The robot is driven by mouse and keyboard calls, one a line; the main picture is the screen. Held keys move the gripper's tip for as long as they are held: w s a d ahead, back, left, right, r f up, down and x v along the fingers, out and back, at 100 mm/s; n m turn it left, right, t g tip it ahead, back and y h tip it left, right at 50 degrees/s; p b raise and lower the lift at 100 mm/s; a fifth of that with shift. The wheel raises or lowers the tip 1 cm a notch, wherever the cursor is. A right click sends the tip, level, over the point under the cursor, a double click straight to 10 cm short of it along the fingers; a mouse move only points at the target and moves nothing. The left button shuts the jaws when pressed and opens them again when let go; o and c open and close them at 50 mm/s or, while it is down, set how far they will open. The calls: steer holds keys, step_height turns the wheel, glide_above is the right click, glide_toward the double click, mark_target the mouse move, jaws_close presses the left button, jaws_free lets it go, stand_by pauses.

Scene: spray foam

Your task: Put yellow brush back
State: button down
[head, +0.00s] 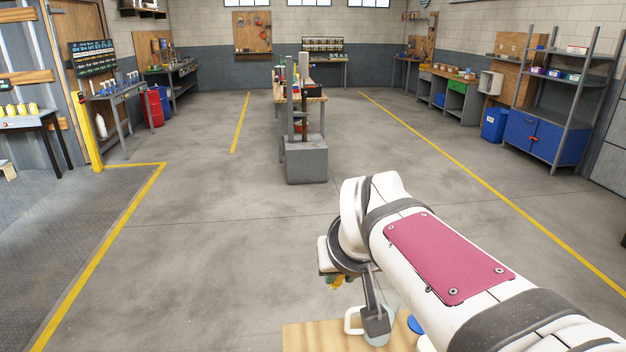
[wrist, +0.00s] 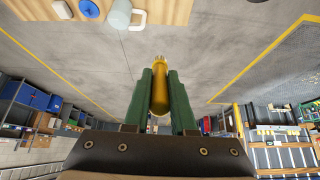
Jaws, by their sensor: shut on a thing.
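My gripper (wrist: 160,74) has two green fingers, shut on the yellow brush (wrist: 159,96) in the middle of the wrist view. The brush sits between the fingers, with its narrow end pointing away from my wrist. In the head view my arm hides most of the gripper. A bit of the yellow brush (head: 337,282) shows below my wrist, above the floor and beyond the table's far left corner.
A wooden table (head: 305,338) shows at the bottom of the head view. A pale mug (wrist: 119,15), a blue round thing (wrist: 89,8) and a white thing (wrist: 62,9) are on it. Floor around the brush is clear. A workbench (head: 307,147) stands farther off.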

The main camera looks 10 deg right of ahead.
steer(key=r, duration=0.1)
steer(key=w+r+m, duration=0.1)
steer(key=shift+d+r+g+h, duration=0.2)
steer(key=shift+r+g+h, duration=0.1)
steer(key=shift+g+h, duration=0.1)
steer(key=s+d+f+m+g, duration=0.1)
steer(key=d+f, duration=0.2)
steer(key=d, duration=0.4)
steer(key=s+d+f+m+g, duration=0.15)
steer(key=d+f, duration=0.25)
steer(key=d, duration=0.4)
steer(key=s+d+f+n+g+y, duration=0.1)
steer(key=s+d+f+n+g, duration=0.15)
steer(key=s+d+f, duration=1.05)
steer(key=shift+g, duration=0.4)
steer(key=shift+w+a+f, duration=0.5)
steer(key=shift+w+f, duration=1.15)
steer(key=shift+f, duration=0.1)
steer(key=shift+w+a+f, duration=0.45)
steer(key=shift+w+f, duration=1.25)
steer(key=shift+w+a+f, duration=0.5)
steer(key=shift+w+f, duration=1.15)
steer(key=shift+f, duration=0.1)
steer(key=shift+f, duration=0.1)
